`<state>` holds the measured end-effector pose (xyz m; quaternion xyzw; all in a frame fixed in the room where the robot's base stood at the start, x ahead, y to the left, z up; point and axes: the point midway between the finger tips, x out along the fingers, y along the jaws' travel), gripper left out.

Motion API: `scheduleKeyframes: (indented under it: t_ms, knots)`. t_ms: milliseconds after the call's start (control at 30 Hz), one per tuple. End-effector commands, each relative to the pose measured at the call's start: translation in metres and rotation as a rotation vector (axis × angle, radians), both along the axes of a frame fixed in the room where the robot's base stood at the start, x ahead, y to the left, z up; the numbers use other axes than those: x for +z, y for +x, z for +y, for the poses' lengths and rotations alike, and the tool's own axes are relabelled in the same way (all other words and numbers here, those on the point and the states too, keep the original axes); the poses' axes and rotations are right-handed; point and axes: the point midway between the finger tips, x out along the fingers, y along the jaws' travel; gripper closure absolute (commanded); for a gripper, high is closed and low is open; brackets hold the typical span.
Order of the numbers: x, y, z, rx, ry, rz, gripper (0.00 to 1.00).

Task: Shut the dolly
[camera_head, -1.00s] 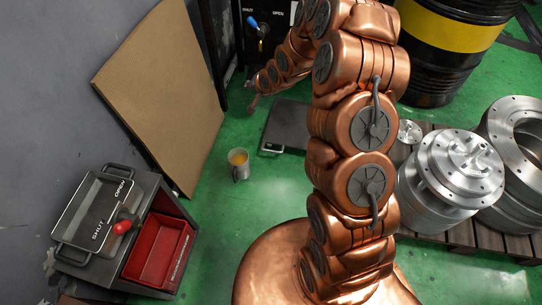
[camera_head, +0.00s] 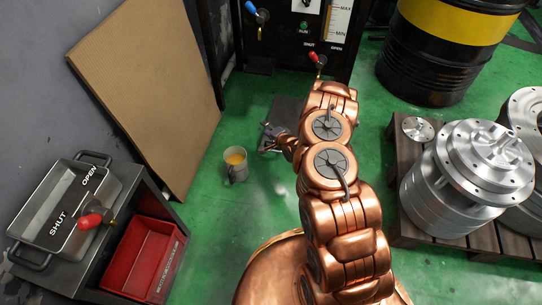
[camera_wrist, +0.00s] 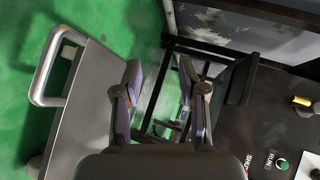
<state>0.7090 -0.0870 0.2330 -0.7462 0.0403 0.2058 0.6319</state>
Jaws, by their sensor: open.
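A dark flat platform, which looks like the dolly (camera_head: 288,108), lies low on the green floor in front of the black fixture. My arm covers part of it in the head view. In the wrist view, the grey plate (camera_wrist: 92,105) fills the left side, with a rounded metal bar handle (camera_wrist: 42,72) at its edge. My gripper (camera_wrist: 160,85) is open and empty, with the plate and handle to its left. In the head view my gripper (camera_head: 277,140) is small and partly hidden near the platform's handle end.
The black fixture (camera_head: 290,50) with a red lever (camera_head: 316,58) stands behind. A brown board (camera_head: 150,90) leans left, above a grey cabinet with a red bin (camera_head: 143,260). Metal parts (camera_head: 465,180) stand on a pallet at right.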

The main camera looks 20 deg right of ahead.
Motion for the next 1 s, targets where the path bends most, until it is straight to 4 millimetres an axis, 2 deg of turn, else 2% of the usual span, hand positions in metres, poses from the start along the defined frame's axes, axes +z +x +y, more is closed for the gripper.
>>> scheduleKeyframes:
  t_ms: [33,100,300,400,567,733,867,1000]
  knots:
    - [-0.026,-0.007,-0.004,-0.010,0.025,-0.011,0.59]
    - [-0.046,-0.016,-0.009,-0.023,0.063,-0.033,0.59]
    - [-0.097,-0.044,-0.022,-0.053,0.170,-0.097,0.59]
    - [-0.115,-0.058,-0.026,-0.061,0.219,-0.122,0.59]
    - [-0.135,-0.076,-0.030,-0.068,0.274,-0.150,0.59]
    - [-0.140,-0.082,-0.033,-0.070,0.300,-0.167,0.59]
    - [-0.143,-0.073,-0.030,-0.068,0.300,-0.169,0.59]
    - [-0.146,-0.055,-0.026,-0.066,0.299,-0.170,0.59]
